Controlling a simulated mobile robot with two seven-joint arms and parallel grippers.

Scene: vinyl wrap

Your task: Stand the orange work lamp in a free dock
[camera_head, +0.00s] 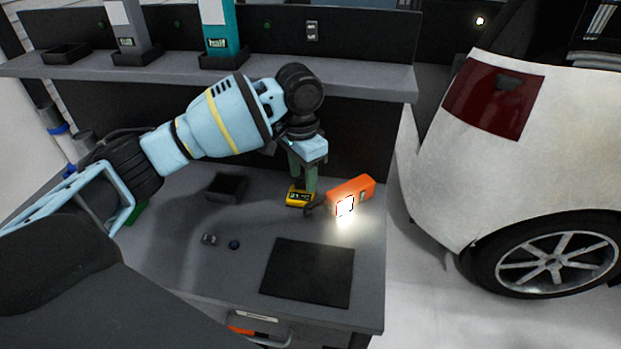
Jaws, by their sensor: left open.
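The orange work lamp (362,187) lies on the grey bench, with its lit face throwing a bright patch onto the bench. My left gripper (305,172) points down just left of the lamp. It is open, and I see no lamp between its fingers. A black tray-like dock (227,187) on the bench left of the gripper looks empty. Another dock (66,53), at the left end of the shelf, also looks empty. Two more shelf docks hold a grey package (132,25) and a teal package (219,27). My right gripper is not in view.
A yellow-and-black item (299,198) stands beneath my left gripper, close to the lamp. A dark mat (308,272) lies at the bench front; small dark items (234,244) lie left of it. The shelf (375,82) overhangs the bench's back. A white car (440,170) stands right.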

